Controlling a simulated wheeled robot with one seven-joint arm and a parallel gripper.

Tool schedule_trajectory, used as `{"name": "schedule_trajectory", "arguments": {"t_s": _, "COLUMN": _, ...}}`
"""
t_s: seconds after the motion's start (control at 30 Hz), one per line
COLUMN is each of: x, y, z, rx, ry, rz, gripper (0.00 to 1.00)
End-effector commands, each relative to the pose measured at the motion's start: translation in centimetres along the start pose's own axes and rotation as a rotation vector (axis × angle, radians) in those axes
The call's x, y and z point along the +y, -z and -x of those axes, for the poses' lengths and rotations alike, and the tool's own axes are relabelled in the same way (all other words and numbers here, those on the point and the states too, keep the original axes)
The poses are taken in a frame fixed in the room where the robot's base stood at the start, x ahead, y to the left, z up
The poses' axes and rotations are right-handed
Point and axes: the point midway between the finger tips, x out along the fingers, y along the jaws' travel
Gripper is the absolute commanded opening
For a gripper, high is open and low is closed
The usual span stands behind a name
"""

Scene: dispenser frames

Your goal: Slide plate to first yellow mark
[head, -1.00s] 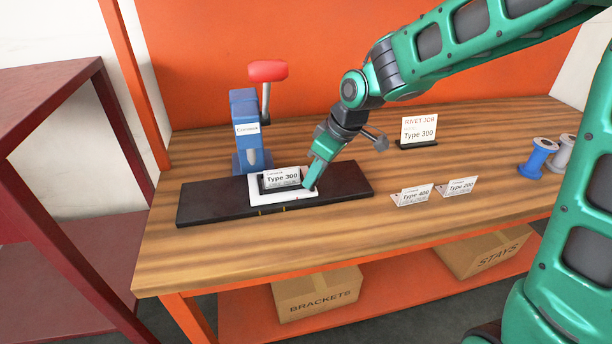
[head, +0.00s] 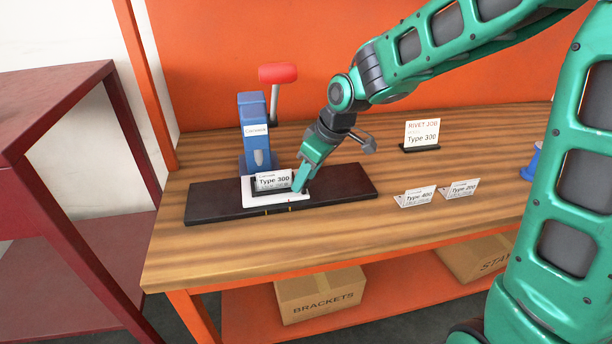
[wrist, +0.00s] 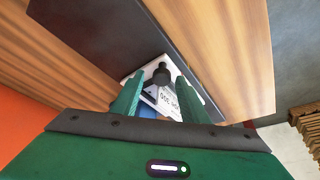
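The white plate (head: 262,204) lies on a long black base (head: 345,187) on the bench, with a Type 300 card (head: 272,180) standing on it. A small yellow mark (head: 265,212) shows at the base's front edge, below the plate's middle part; a second small mark (head: 290,208) is to its right, its colour hard to tell. My gripper (head: 299,186) is down at the plate's right end. In the wrist view its fingers (wrist: 160,92) are apart, on either side of a black knob (wrist: 162,76) at the plate, with gaps seeming to show beside it.
A blue press (head: 254,130) with a red-headed lever (head: 278,73) stands right behind the plate. A Type 300 job sign (head: 422,133) stands at the back right, and Type 400 (head: 415,197) and Type 200 (head: 460,190) cards at the front right. The base's right part is clear.

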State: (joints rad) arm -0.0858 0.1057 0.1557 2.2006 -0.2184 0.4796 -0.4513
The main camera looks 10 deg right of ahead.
Motion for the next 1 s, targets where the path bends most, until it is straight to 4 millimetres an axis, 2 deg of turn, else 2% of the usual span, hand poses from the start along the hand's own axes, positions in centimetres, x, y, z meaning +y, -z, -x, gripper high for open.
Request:
{"name": "schedule_trajectory", "arguments": {"t_s": 0.17, "x": 0.0, "y": 0.0, "z": 0.8, "rx": 0.001, "ry": 0.000, "rz": 0.000, "gripper": 0.40}}
{"name": "schedule_trajectory", "arguments": {"t_s": 0.5, "x": 0.1, "y": 0.1, "z": 6.9, "rx": 0.003, "ry": -0.003, "rz": -0.001, "gripper": 0.40}}
{"name": "schedule_trajectory", "arguments": {"t_s": 0.7, "x": 0.2, "y": 0.1, "z": 9.6, "rx": 0.001, "ry": -0.001, "rz": 0.000, "gripper": 0.40}}
{"name": "schedule_trajectory", "arguments": {"t_s": 1.0, "x": 0.1, "y": 0.1, "z": 10.7, "rx": -0.001, "ry": 0.000, "rz": -0.001, "gripper": 0.40}}
